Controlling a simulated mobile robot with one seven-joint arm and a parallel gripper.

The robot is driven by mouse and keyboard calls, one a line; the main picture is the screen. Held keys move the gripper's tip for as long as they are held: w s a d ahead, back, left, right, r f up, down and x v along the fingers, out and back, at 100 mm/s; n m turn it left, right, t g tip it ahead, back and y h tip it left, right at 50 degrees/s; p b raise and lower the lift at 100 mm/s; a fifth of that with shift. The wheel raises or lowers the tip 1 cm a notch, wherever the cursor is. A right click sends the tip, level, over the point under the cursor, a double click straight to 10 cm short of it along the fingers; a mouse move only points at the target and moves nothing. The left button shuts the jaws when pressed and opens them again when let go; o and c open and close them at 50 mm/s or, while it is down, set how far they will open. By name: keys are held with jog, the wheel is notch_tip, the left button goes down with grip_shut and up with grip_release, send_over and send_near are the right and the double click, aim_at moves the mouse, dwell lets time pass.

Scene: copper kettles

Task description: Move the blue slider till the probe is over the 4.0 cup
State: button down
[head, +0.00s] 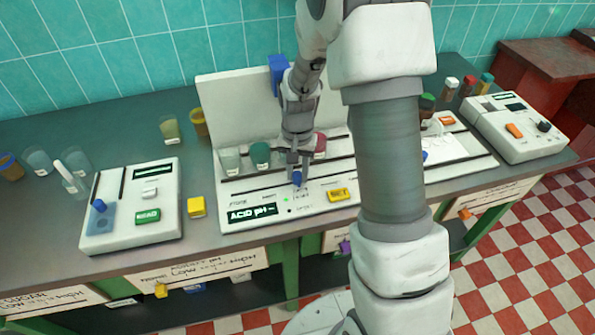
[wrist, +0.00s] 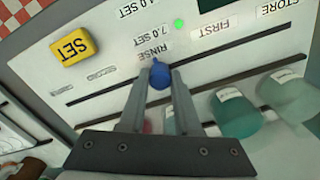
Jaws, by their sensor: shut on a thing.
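The blue slider (wrist: 160,75) is a small knob on the slot of the white instrument (wrist: 215,70), beside the printed word RINSE. My gripper (wrist: 163,71) has one finger on each side of the knob and is shut on it. In the head view my gripper (head: 297,176) reaches down to the slider (head: 296,181) on the front panel. A green cup (head: 260,154), a whitish cup (head: 230,160) and a red cup (head: 320,145) stand behind the slot. A blue block (head: 279,72) sits on the upright back panel. The probe tip is hidden behind my arm; cup values are not readable.
A yellow SET button (wrist: 75,46) and a lit green lamp (wrist: 179,23) are on the panel. A white meter with a green READ button (head: 148,215) and a yellow cube (head: 196,207) are left. Another white device (head: 515,128) is right. My arm hides the instrument's right middle.

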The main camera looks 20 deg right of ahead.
aim_at(326, 176)
dwell(0.7)
jog(key=d, duration=0.8)
jog(key=shift+w, duration=0.1)
jog(key=c, duration=0.6)
grip_release()
jog(key=shift+a, duration=0.1)
notch_tip(326, 176, up, 18)
jog(key=p, duration=0.1)
jog(key=shift+f, duration=0.2)
